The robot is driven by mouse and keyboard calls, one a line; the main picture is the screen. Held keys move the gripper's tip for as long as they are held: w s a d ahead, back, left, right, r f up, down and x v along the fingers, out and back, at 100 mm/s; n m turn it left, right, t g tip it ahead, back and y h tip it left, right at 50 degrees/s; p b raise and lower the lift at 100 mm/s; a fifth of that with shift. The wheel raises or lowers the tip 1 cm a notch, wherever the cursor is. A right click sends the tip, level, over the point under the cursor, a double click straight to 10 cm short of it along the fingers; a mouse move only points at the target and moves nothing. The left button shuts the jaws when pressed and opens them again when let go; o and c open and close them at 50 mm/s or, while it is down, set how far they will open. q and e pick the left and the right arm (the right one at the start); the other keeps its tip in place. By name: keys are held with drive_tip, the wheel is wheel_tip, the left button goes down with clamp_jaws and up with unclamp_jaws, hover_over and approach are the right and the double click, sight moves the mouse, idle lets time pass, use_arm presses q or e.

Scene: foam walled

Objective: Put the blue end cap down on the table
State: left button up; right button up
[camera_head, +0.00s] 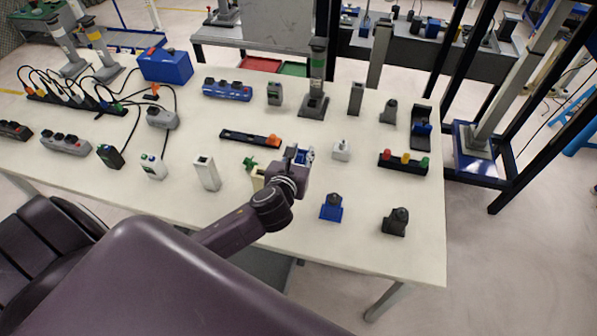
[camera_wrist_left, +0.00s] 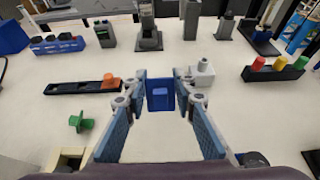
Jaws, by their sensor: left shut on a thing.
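My left gripper (camera_head: 300,156) is above the middle of the white table (camera_head: 310,235). It is shut on the blue end cap (camera_wrist_left: 160,96), a small blue block between the fingertips in the left wrist view. In the head view the end cap is mostly hidden by the gripper. I cannot tell exactly how high it is above the table. My right gripper is not in view.
A white block (camera_head: 341,150) stands just right of the gripper. A dark strip with an orange part (camera_head: 250,138) and a green piece (camera_head: 250,164) lie to the left. A blue-based device (camera_head: 331,208) stands nearer. Bare table shows between them.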

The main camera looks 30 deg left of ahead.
use_arm(q)
wheel_tip(320, 180, down, 7)
drive_tip(key=shift+f+b, duration=0.1)
drive_tip(key=shift+b, duration=0.35)
wheel_tip(320, 180, down, 4)
drive_tip(key=shift+r+b, duration=0.2)
drive_tip(key=shift+b, duration=0.2)
drive_tip(key=shift+f, duration=0.15)
drive_tip(key=o, duration=0.9)
drive_tip(key=shift+o, duration=0.2)
